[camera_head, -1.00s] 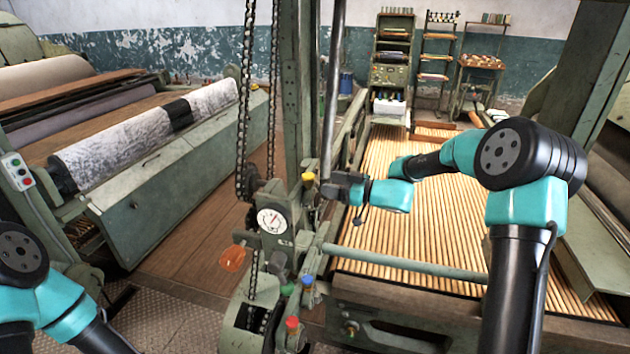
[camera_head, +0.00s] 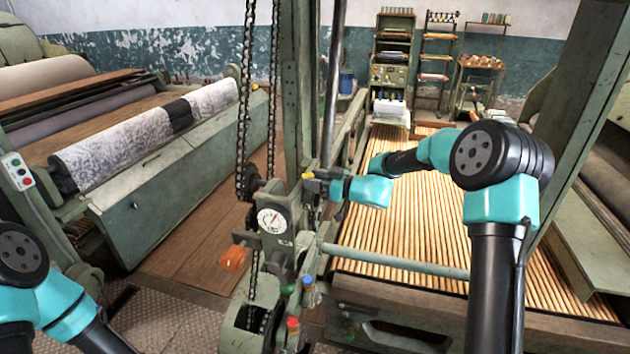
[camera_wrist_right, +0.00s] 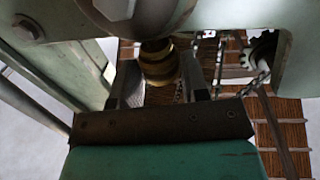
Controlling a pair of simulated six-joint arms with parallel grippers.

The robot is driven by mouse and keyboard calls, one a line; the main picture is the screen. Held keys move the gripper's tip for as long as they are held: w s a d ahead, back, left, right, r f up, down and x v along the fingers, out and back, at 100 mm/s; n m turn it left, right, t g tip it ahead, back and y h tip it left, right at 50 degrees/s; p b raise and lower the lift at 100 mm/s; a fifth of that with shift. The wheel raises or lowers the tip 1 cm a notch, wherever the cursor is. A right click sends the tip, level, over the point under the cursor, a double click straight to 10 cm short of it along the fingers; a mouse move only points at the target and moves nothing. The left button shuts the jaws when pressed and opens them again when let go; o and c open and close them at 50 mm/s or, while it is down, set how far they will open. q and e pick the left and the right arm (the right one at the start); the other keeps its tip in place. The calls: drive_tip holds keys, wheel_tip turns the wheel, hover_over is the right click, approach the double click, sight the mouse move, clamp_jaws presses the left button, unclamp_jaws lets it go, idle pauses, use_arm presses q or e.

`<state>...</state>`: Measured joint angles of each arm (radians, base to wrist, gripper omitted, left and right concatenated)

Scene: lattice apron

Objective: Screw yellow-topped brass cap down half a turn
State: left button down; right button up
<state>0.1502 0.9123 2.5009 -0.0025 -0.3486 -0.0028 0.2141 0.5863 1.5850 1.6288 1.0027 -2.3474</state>
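The yellow-topped brass cap (camera_head: 307,176) sits on the green machine post, above the round dial. In the right wrist view its ringed brass body (camera_wrist_right: 159,66) shows at the top middle, with its top end hidden by the machine. My right gripper (camera_head: 318,178) has come in from the right and is at the cap. In the right wrist view its two fingers (camera_wrist_right: 163,76) stand apart, one on each side of the brass; whether they touch it is hard to tell. My left gripper is out of view; only part of that arm shows at lower left.
Blue (camera_head: 308,280) and red (camera_head: 292,323) knobs sit lower. A hanging chain (camera_head: 244,110) and upright post flank the cap. The slatted lattice (camera_head: 430,220) spreads right.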

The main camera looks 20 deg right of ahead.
drive_tip(key=c, duration=0.4)
drive_tip(key=shift+c, duration=0.2)
drive_tip(key=shift+s+a+m+t+h, duration=0.1)
drive_tip(key=shift+s+m+t+h, duration=0.05)
drive_tip(key=shift+m+t+h, duration=0.6)
drive_tip(key=o, duration=0.9)
